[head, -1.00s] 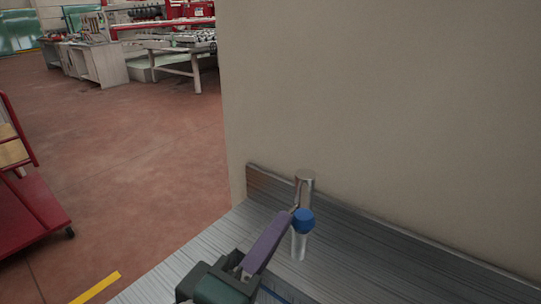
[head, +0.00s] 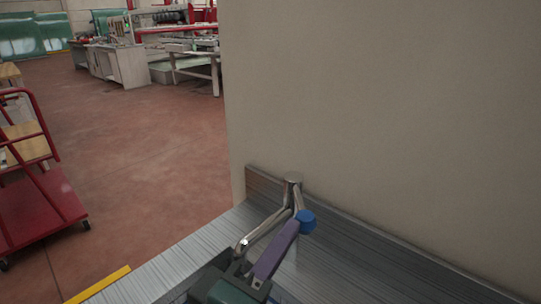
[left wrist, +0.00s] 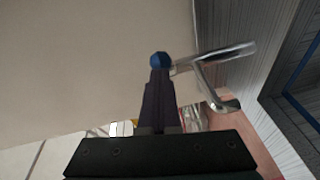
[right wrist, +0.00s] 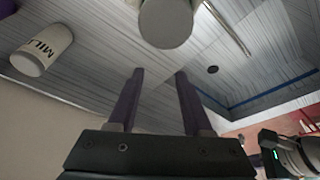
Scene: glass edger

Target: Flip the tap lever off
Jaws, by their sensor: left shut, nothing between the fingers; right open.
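The chrome tap (head: 292,183) stands at the back of the metal counter, by the wall. Its spout (head: 262,230) reaches toward the lower left. The lever's blue knob (head: 306,221) is right of the tap body. My left gripper (head: 296,224) is shut, its purple fingertips at the knob, seemingly touching it. In the left wrist view the blue knob (left wrist: 159,60) is straight ahead of the fingertips (left wrist: 159,72), with the tap (left wrist: 222,57) to the right. The fingers hide part of the lever and tap base. My right gripper (right wrist: 160,75) is open and empty in the right wrist view.
The right wrist view shows a white MILK container (right wrist: 42,50), another pale cylinder (right wrist: 166,22) ahead of the fingers, and a blue-edged sink (right wrist: 265,92). A beige wall (head: 390,110) rises behind the counter (head: 370,270). A red cart (head: 40,205) stands on the floor at left.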

